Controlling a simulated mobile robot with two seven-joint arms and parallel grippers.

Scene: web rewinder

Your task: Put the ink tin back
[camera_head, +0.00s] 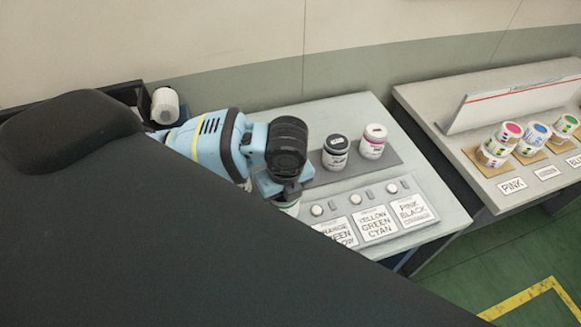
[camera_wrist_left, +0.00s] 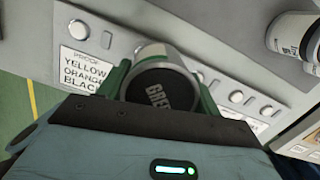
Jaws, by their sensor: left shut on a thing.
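My left gripper (camera_wrist_left: 160,86) is shut on an ink tin (camera_wrist_left: 166,58). The tin has a white body and a dark lid; the lettering on the lid reads "GRE" and the rest is cut off. In the head view the left gripper (camera_head: 282,190) is over the front part of the light grey table (camera_head: 345,108), beside the row of round buttons, and largely hides the held tin. A black-labelled tin (camera_head: 335,153) and a magenta-labelled tin (camera_head: 373,141) stand upright on a dark grey strip (camera_head: 396,157) to the right of the gripper. My right gripper is not in view.
Cards with colour names, such as the pink-black card (camera_head: 410,209), lie along the table front below the buttons (camera_head: 391,188). A second table (camera_head: 425,95) at right holds several small tins (camera_head: 509,133) and a white upright panel (camera_head: 515,101). A white roll (camera_head: 165,105) is at back left.

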